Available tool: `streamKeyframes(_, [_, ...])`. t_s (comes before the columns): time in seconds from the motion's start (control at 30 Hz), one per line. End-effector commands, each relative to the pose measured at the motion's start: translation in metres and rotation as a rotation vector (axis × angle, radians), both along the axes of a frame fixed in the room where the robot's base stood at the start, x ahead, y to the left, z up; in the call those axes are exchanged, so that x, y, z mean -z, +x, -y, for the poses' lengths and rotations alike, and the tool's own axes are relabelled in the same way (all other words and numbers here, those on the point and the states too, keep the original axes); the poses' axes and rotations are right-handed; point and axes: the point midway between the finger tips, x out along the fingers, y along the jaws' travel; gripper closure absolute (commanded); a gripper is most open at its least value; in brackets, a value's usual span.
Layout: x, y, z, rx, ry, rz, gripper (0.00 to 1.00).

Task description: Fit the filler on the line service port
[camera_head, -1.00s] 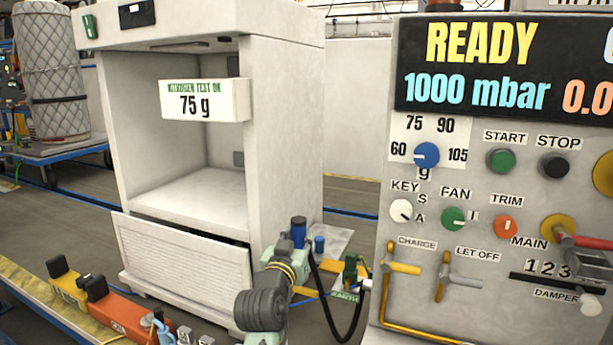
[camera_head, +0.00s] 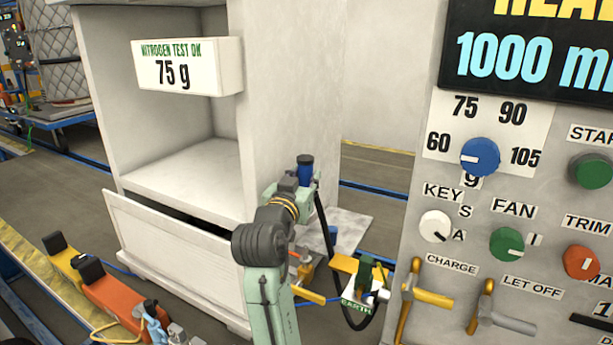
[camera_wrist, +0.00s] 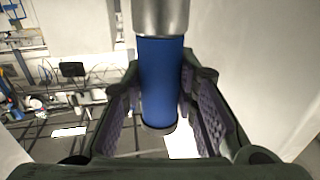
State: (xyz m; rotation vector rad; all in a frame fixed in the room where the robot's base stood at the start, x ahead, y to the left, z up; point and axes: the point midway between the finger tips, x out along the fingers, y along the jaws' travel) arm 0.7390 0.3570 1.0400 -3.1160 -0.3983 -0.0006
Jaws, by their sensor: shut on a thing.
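The filler (camera_wrist: 162,85) is a blue cylinder with a metal section above it in the wrist view. My gripper (camera_wrist: 158,105) has its two dark ribbed fingers on either side of the blue body and is shut on it. In the head view the filler (camera_head: 305,168) stands upright above my gripper, beside the right wall of the white cabinet (camera_head: 290,80). A black hose (camera_head: 326,225) hangs down near it. I cannot make out the line service port in either view.
The control panel (camera_head: 400,240) stands close on the right, with knobs and yellow levers. Orange and yellow tools (camera_head: 120,305) lie at lower left. The cabinet's lower front panel (camera_head: 170,255) leans outward.

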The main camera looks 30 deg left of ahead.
Motion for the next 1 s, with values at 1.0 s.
streamKeyframes(1.0, [0.057, -0.002, 0.001, 0.004, 0.001, 0.003, 1.0])
